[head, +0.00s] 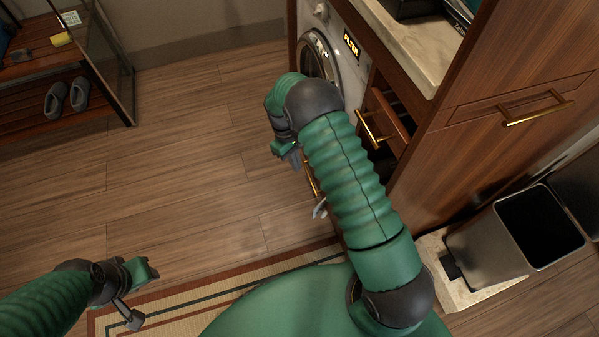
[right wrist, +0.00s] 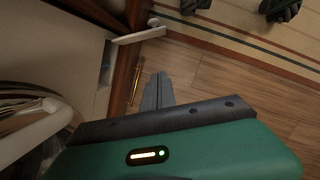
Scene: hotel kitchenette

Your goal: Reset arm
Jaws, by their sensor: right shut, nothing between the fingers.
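My right arm reaches forward across the middle of the head view, beside the washing machine and cabinet. My right gripper (head: 293,158) hangs over the wood floor, left of the cabinet front. In the right wrist view its grey fingers (right wrist: 158,92) are together, with nothing held. My left gripper (head: 140,295) is at the lower left of the head view, above the striped rug. Its grey finger end shows, but I cannot tell how far its jaws are apart.
The washing machine (head: 343,70) stands close to my right arm. A drawer (head: 389,119) with a gold handle sticks out right of it. A trash bin (head: 488,248) is at lower right. A rack (head: 95,125) with slippers stands at upper left. The floor (head: 185,165) between is clear.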

